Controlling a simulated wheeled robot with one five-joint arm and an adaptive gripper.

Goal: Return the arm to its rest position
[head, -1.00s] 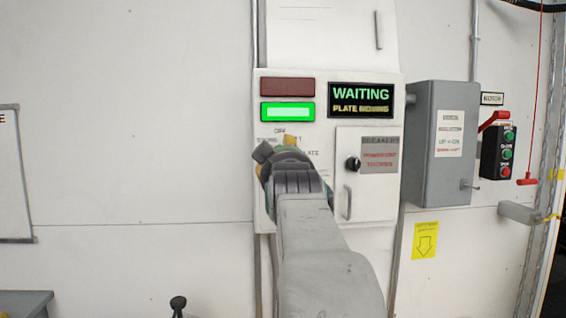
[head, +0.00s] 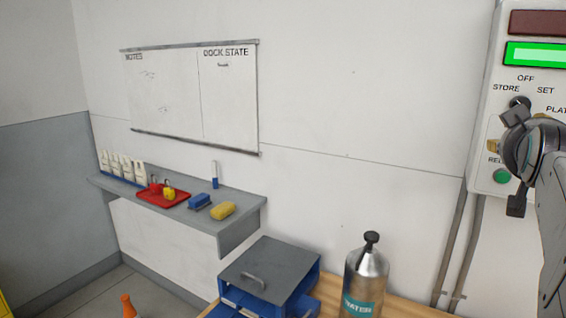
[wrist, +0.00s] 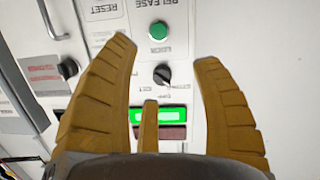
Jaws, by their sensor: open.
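My gripper (head: 512,142) is at the right of the head view, in front of the white control panel (head: 487,178). In the wrist view its ochre fingers (wrist: 163,52) are spread apart with nothing between them. Beyond them, upside down, are a green button (wrist: 157,30), a black selector knob (wrist: 162,75) and a lit green indicator (wrist: 157,115). The fingers look clear of the panel, though the exact gap is hard to judge. My arm comes in from the right edge and hides part of the panel.
A grey shelf (head: 232,221) at left holds white bottles, a red tray (head: 163,203) with padlocks, a blue eraser and a yellow sponge. A whiteboard (head: 190,100) hangs above. Below stand a blue drawer box (head: 262,280) and a metal water bottle (head: 366,282) on a wooden top.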

